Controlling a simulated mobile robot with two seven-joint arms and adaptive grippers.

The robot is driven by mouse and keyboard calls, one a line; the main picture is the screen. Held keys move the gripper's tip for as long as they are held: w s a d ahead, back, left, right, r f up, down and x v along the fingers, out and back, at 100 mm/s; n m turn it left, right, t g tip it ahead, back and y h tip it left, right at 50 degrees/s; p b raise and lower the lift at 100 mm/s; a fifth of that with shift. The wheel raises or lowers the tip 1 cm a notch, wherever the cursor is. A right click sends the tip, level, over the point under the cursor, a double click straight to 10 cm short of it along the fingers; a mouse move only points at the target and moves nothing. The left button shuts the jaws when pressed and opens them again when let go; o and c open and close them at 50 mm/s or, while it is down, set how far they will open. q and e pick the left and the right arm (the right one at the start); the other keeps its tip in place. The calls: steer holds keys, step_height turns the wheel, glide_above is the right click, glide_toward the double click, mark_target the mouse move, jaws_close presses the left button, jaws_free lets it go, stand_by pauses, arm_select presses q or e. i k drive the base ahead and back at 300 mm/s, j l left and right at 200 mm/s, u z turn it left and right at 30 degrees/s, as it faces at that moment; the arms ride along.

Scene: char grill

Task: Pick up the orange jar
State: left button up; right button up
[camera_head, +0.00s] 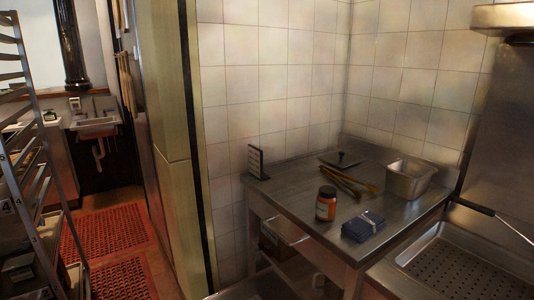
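The orange jar (326,204) stands upright on the steel counter (290,202), near its front edge. It has a dark lid and an orange body with a pale label. Neither of my grippers shows in the head view, and nothing touches the jar.
A folded blue cloth (362,226) lies right of the jar. Tongs (347,182) and a flat dark item (341,159) lie behind it. A steel pan (409,179) is at the back right, a small sign (257,162) at the left. A perforated steel basin (465,268) adjoins the counter.

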mark_target(326, 199)
steer(key=z, duration=0.4)
steer(key=j+z, duration=0.1)
steer(key=z, duration=0.35)
steer(key=k+z, duration=0.1)
steer(key=z, duration=0.3)
steer(key=j+z, duration=0.1)
steer(key=z, duration=0.35)
steer(key=k+j, duration=0.1)
steer(key=k, duration=0.25)
steer(key=i+j, duration=0.35)
steer(key=i, duration=0.05)
